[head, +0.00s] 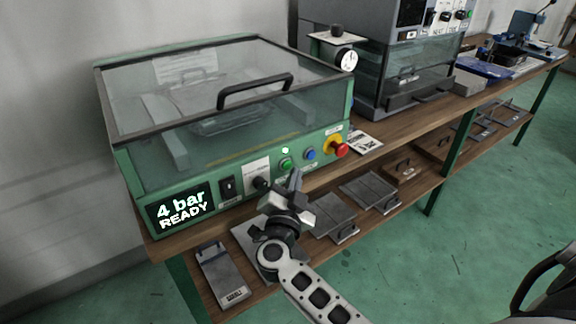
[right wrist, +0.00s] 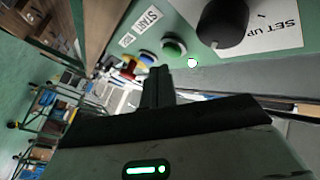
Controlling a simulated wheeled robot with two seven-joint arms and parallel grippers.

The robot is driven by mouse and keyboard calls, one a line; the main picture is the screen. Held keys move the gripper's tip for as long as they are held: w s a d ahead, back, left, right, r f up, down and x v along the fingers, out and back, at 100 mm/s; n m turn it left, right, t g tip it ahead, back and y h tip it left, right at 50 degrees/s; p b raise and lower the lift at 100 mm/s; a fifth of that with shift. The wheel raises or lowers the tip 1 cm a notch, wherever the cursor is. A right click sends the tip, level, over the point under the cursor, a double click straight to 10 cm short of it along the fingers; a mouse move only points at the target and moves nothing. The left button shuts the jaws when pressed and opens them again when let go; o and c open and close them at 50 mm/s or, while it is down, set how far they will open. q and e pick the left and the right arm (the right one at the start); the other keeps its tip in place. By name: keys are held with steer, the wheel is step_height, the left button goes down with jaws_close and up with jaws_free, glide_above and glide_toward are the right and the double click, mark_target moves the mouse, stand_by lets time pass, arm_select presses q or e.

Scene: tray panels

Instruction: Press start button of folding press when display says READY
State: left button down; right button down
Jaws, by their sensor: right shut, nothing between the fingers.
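The folding press (head: 135,180) stands on the wooden bench with its clear lid down. Its display (head: 182,206) reads "4 bar READY". The green start button (head: 286,164) is on the front panel, with a lit green lamp (head: 285,150) just above it. In the right wrist view the green button (right wrist: 173,48) lies just beyond the fingertips, under a START label. My right gripper (head: 296,178) is shut and empty, its tips just in front of and below the button. A small gap seems to remain; contact cannot be told for sure. My left gripper is not in view.
A blue button (head: 309,154) and a red emergency knob (head: 341,150) on yellow sit right of the green button. A black knob (head: 261,184) and a switch (head: 228,187) sit left. Metal plates (head: 370,190) lie on the lower shelf. A second machine (head: 400,75) stands further along.

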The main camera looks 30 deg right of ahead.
steer(key=shift+w, duration=0.1)
stand_by(0.6)
steer(key=shift+w, duration=0.35)
steer(key=shift+w+a, duration=0.1)
steer(key=shift+w, duration=0.4)
stand_by(0.6)
steer(key=shift+s, duration=0.1)
steer(key=shift+s+p, duration=0.8)
steer(key=shift+s, duration=0.05)
